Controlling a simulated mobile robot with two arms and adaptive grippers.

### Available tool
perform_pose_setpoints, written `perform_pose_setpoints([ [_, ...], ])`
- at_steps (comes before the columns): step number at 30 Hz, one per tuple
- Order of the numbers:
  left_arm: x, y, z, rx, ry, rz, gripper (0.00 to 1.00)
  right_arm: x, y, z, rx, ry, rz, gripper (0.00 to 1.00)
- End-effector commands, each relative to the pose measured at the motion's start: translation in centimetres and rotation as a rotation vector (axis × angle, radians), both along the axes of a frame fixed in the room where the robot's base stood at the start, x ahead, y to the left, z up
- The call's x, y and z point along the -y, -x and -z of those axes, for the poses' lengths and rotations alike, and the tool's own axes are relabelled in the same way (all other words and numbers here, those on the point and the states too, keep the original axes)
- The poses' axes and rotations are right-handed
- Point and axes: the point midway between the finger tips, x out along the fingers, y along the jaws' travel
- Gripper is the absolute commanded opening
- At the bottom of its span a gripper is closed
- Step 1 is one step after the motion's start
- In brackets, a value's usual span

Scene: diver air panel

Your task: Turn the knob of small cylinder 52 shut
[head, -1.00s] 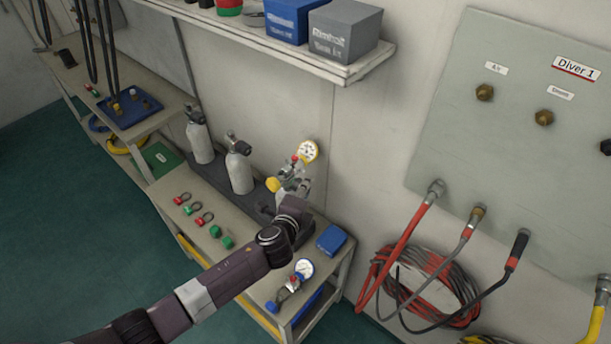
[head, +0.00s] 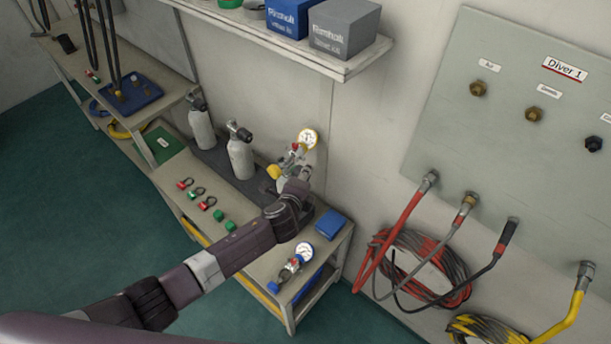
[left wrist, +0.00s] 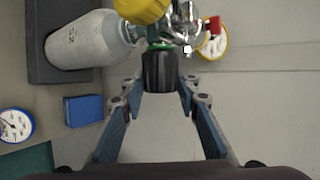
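A pale grey small cylinder (left wrist: 85,42) lies across the upper left of the left wrist view, with a dark mark that I cannot read for certain. A black knob (left wrist: 160,71) on its valve points toward my left gripper (left wrist: 162,88). The gripper is open, with its fingertips on either side of the knob's near part and gaps on both sides. A yellow-capped regulator (left wrist: 143,8) and a gauge (left wrist: 214,42) are fitted at the valve. In the head view my left gripper and wrist hide most of this cylinder; its gauge (head: 307,139) shows above. My right gripper is not in view.
Two other grey cylinders (head: 241,158) (head: 201,128) stand in the dark rack to the left. A blue box (head: 331,224) and a loose gauge (head: 303,254) lie on the bench near my wrist. A shelf (head: 345,70) overhangs behind. Hoses (head: 425,268) hang at right.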

Motion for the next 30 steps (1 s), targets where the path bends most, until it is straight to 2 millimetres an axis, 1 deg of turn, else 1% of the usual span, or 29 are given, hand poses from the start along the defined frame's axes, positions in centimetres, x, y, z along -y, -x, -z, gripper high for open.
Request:
perform_pose_setpoints([
  [1, 0.0, 0.1, 0.1, -0.002, -0.001, 0.0, 0.36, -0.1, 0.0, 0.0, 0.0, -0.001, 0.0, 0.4],
  [3, 0.0, 0.1, 0.1, -0.001, 0.0, 0.0, 0.44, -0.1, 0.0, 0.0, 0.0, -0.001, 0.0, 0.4],
  [4, 0.0, 0.1, 0.1, -0.001, 0.0, 0.0, 0.46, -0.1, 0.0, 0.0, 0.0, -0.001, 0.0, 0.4],
  [13, 0.0, 0.1, -0.1, 0.001, -0.001, 0.001, 0.46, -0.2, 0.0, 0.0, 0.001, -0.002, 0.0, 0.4],
  [17, -0.2, 0.7, -0.4, 0.002, 0.0, 0.001, 0.46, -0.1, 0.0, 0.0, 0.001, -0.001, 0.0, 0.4],
  [23, -0.6, 3.2, -1.7, 0.0, 0.0, 0.001, 0.46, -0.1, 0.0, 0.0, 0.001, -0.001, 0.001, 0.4],
  [30, -1.2, 6.9, -3.7, 0.0, 0.0, 0.001, 0.46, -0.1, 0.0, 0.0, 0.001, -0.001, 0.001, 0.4],
])
